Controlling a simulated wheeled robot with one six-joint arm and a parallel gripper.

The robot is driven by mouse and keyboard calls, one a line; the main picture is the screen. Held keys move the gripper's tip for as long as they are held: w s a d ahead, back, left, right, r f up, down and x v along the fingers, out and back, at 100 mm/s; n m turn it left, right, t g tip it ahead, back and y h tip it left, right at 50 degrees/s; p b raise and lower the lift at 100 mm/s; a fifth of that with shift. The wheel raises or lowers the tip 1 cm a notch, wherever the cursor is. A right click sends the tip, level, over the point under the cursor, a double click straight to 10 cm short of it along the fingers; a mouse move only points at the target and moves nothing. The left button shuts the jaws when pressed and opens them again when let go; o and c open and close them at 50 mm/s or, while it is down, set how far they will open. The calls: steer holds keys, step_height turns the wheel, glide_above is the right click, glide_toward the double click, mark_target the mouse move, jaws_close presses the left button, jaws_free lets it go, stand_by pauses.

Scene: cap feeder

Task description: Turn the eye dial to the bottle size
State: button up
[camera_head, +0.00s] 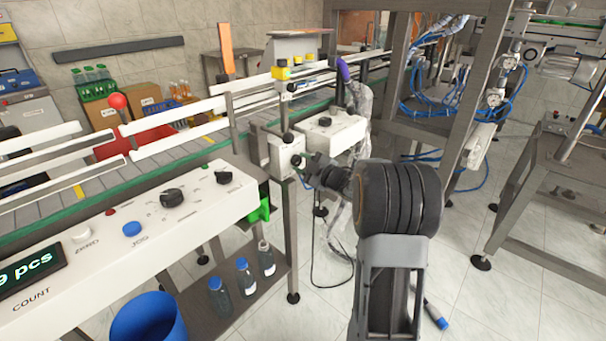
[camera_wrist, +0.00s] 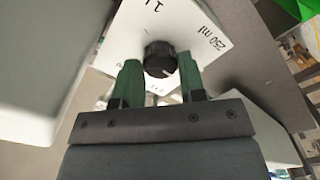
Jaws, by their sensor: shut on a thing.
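The eye dial (camera_wrist: 159,57) is a black ridged knob on a white face plate (camera_wrist: 185,25) in the wrist view. The plate is printed "1 L" above the knob and "250 ml" to its right; another marking below it is too small to read. A pale mark shows on the knob's lower right rim. My gripper (camera_wrist: 160,77) has its two green fingers on either side of the knob, shut on it. In the head view my gripper (camera_head: 302,166) is at the white box (camera_head: 284,158) beside the conveyor, and the dial itself is hidden there.
A second white box (camera_head: 335,132) with a black knob stands just behind. The conveyor rail (camera_head: 180,140) runs along the left. A control panel (camera_head: 130,240) and several blue-capped bottles on a low shelf (camera_head: 200,322) are nearer. Open floor (camera_head: 500,300) lies right.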

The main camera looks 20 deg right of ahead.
steer(key=shift+f+n+b, duration=0.1)
steer(key=shift+n+b, duration=0.9)
steer(key=shift+b, duration=0.05)
steer(key=o, duration=0.9)
steer(key=p+v, duration=0.1)
steer(key=v, duration=1.3)
steer(key=shift+a, duration=0.1)
